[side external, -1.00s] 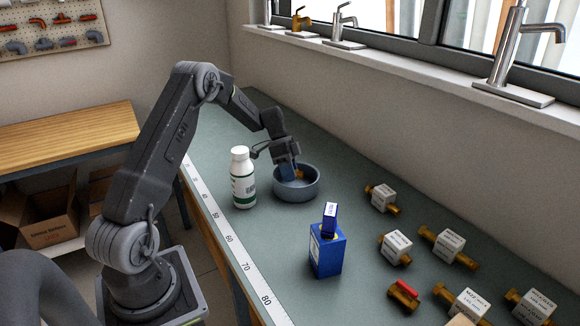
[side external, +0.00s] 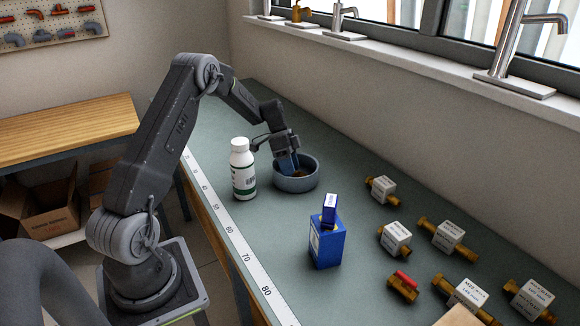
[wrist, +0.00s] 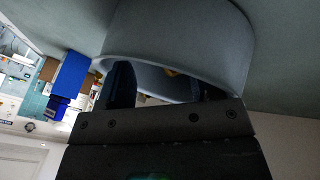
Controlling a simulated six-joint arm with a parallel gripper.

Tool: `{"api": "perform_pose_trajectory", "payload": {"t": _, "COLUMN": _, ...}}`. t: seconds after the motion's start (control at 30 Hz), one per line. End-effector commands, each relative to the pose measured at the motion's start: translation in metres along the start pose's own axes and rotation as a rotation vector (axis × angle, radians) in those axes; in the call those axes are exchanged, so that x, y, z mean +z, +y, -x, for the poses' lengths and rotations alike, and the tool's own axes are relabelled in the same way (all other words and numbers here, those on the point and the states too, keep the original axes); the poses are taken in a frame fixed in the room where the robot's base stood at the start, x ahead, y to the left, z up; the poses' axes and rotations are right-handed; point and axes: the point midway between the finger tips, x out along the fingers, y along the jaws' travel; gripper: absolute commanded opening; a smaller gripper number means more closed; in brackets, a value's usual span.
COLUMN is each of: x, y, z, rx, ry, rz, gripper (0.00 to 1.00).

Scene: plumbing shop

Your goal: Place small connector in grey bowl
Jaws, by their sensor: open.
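The grey bowl (side external: 297,185) stands on the bench toward its far end, right of a white bottle. My gripper (side external: 293,169) reaches down into the bowl with its jaws open; the fingertips are partly hidden by the rim. A small brass-coloured piece, likely the small connector (side external: 301,173), shows inside the bowl beside the fingers. In the wrist view the bowl's wall (wrist: 190,35) fills the top, my gripper's fingers (wrist: 166,88) reach into it, and a bit of yellow brass (wrist: 171,72) shows between them. Most of the connector is hidden.
The white bottle (side external: 242,169) stands close left of the bowl. A blue box (side external: 326,244) stands nearer the camera. Several labelled brass fittings (side external: 448,240) and a red-handled valve (side external: 403,286) lie to the right. Bench between bowl and wall is clear.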

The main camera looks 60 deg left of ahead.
Motion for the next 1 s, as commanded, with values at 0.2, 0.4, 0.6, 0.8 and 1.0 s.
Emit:
{"api": "perform_pose_trajectory", "payload": {"t": 0.2, "x": 0.0, "y": 0.0, "z": 0.0, "rx": 0.0, "ry": 0.0, "rz": 0.001, "gripper": 0.59}}
{"api": "perform_pose_trajectory", "payload": {"t": 0.4, "x": -0.003, "y": 0.003, "z": 0.007, "rx": -0.001, "ry": 0.0, "rz": 0.0, "gripper": 0.59}}
{"api": "perform_pose_trajectory", "payload": {"t": 0.6, "x": -0.013, "y": 0.013, "z": 0.031, "rx": -0.003, "ry": 0.0, "rz": -0.002, "gripper": 0.59}}
{"api": "perform_pose_trajectory", "payload": {"t": 0.8, "x": -0.022, "y": 0.023, "z": 0.054, "rx": -0.002, "ry": 0.0, "rz": -0.001, "gripper": 0.59}}
{"api": "perform_pose_trajectory", "payload": {"t": 1.0, "x": -0.025, "y": 0.026, "z": 0.061, "rx": 0.0, "ry": 0.0, "rz": 0.001, "gripper": 0.59}}
